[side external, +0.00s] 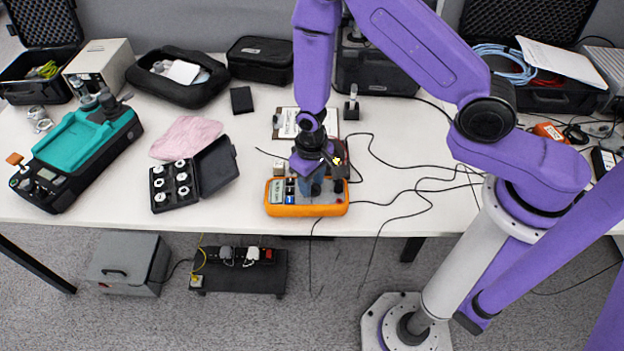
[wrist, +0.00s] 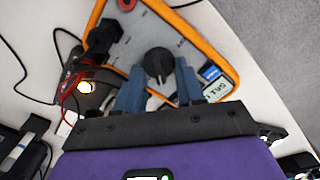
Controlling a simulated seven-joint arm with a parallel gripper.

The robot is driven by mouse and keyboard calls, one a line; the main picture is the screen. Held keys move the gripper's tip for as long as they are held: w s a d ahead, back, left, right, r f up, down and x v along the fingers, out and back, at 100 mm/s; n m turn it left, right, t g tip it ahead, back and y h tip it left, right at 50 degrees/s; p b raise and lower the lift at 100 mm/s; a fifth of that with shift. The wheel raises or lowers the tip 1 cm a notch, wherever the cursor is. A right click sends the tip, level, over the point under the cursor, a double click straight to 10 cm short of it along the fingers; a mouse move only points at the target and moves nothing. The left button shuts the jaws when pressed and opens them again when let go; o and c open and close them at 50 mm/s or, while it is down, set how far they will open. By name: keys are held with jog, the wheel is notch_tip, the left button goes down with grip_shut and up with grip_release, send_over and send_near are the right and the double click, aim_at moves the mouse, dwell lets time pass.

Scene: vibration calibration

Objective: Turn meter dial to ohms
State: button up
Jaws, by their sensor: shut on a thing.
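An orange-rimmed multimeter (side external: 306,208) with a grey face lies at the front edge of the white table. My gripper (side external: 313,187) is directly above it, pointing down, and hides part of its face. In the wrist view the meter (wrist: 205,47) shows its small display (wrist: 217,90) and a blue button beside it. The black round dial (wrist: 157,64) stands between the two blue fingers of my gripper (wrist: 158,83), which is shut on it. The dial markings are too small to read, so I cannot tell its setting.
Black leads (side external: 410,190) trail across the table right of the meter. A clipboard (side external: 300,123) lies behind. An open black case of white discs (side external: 172,186), a pink cloth (side external: 186,138) and a teal device (side external: 82,142) stand left. Bare table lies left of the meter.

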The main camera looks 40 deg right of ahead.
dwell(0.3)
jog(key=o, duration=1)
notch_tip(320, 180, up, 18)
jog(key=shift+f, duration=0.25)
